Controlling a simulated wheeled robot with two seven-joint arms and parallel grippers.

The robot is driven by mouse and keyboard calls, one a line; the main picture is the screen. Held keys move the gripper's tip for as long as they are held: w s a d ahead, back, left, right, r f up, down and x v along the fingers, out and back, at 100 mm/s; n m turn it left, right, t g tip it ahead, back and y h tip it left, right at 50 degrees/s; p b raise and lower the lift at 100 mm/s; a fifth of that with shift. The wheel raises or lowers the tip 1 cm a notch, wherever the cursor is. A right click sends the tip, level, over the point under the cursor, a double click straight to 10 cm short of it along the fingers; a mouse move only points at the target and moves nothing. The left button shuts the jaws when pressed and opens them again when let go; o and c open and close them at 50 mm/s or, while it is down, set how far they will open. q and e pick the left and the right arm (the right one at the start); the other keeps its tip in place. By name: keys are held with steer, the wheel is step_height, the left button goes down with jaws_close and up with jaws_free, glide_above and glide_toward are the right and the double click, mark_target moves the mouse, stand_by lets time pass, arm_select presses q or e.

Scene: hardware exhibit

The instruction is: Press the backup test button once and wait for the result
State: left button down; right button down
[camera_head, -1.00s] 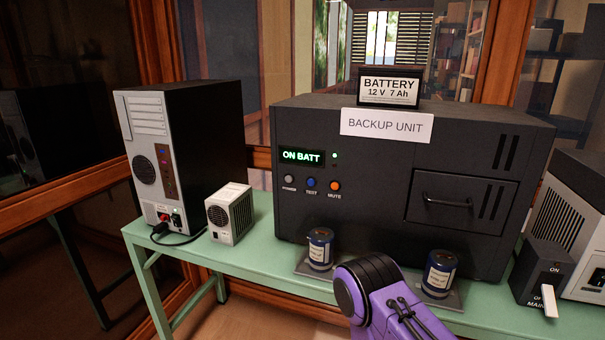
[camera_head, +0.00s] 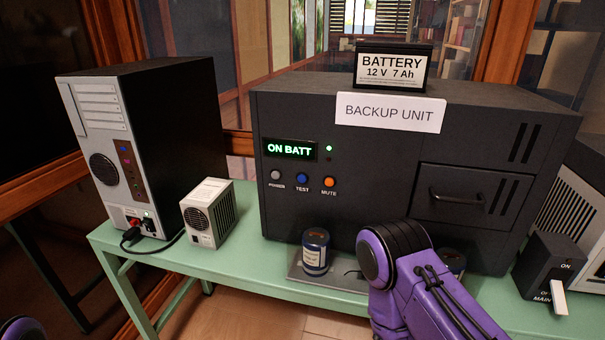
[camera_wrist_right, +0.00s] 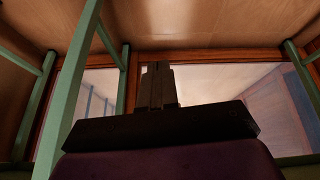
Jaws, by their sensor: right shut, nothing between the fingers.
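The black backup unit (camera_head: 345,175) stands on the green table in the head view. Its display (camera_head: 289,149) reads ON BATT in green, with a small green light (camera_head: 329,148) beside it. Below are the grey POWER button (camera_head: 275,174), the blue TEST button (camera_head: 302,178) and the orange MUTE button (camera_head: 330,182). My right arm's purple link covers the unit's lower front, right of the buttons; its gripper is out of the head view. In the right wrist view my right gripper (camera_wrist_right: 158,85) has its dark fingers together and empty, with green table legs and floor around. My left gripper is not visible.
A blue-labelled cylinder (camera_head: 316,252) stands on a grey plate before the unit; another is mostly hidden behind my arm. A computer tower (camera_head: 110,150), a small vented box (camera_head: 208,214) and a MAIN switch box (camera_head: 548,268) flank the unit. A battery (camera_head: 392,70) sits on top.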

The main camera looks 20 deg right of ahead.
mark_target(302, 179)
steer(key=w+a+r+n+t+y+p, duration=0.2)
steer(key=w+a+r+n+t+p, duration=0.2)
steer(key=w+r, duration=0.5)
steer(key=w+a+r+n+t+y+p, duration=0.2)
steer(key=w+r, duration=0.7)
steer(key=r, duration=1.1)
steer(key=w+a+r+n+t+y+p, duration=0.2)
steer(key=w+a+r+n+t+p, duration=0.4)
steer(key=r+n, duration=0.5)
steer(key=w+a+r+p, duration=0.2)
steer(key=w+a+r, duration=0.1)
steer(key=shift+w+r+y, duration=0.15)
steer(key=shift+r+y, duration=0.15)
steer(key=shift+d, duration=0.1)
steer(key=w+d, duration=0.1)
steer(key=w, duration=0.1)
steer(key=w+d, duration=0.1)
steer(key=w, duration=0.1)
steer(key=w+d, duration=0.2)
steer(key=shift+f, duration=0.1)
steer(key=shift+w+d, duration=0.45)
steer(key=shift+w, duration=0.2)
steer(key=shift+w+d, duration=0.25)
steer(key=shift+w, duration=0.1)
